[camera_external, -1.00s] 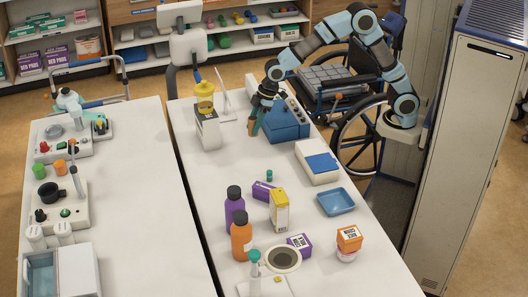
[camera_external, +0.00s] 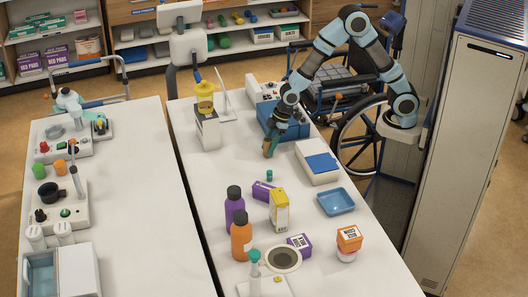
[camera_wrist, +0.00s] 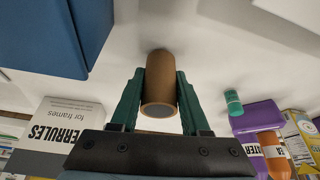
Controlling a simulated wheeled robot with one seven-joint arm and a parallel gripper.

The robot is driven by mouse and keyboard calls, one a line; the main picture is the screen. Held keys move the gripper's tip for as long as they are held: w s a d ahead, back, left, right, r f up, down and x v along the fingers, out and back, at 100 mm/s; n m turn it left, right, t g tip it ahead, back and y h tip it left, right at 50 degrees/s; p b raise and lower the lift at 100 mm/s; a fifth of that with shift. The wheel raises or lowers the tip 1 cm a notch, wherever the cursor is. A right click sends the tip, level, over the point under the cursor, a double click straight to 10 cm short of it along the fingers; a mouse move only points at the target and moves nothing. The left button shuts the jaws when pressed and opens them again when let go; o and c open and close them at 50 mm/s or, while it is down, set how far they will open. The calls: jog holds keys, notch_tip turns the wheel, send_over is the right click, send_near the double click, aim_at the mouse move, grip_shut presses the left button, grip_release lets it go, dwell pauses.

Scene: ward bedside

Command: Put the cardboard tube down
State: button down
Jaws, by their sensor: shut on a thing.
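The brown cardboard tube (camera_wrist: 160,80) is between the two green fingers of my gripper (camera_wrist: 158,112) in the wrist view. The fingers press on its sides, and its round end faces the camera. In the external view my gripper (camera_external: 274,138) points down at the white table, in front of the blue device. The tube (camera_external: 267,149) shows at the fingertips, close to the table top. I cannot tell whether it touches the table.
A white box with a blue top (camera_external: 318,162) lies to the right. A small green cylinder (camera_external: 269,175) and a purple box (camera_external: 262,190) are nearer the camera. The blue device (camera_external: 285,121) is close behind. Bare table (camera_external: 225,165) lies to the left.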

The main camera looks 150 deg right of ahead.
jog(key=shift+f, duration=0.2)
jog(key=shift+f, duration=0.15)
jog(key=shift+c, duration=1.9)
grip_release()
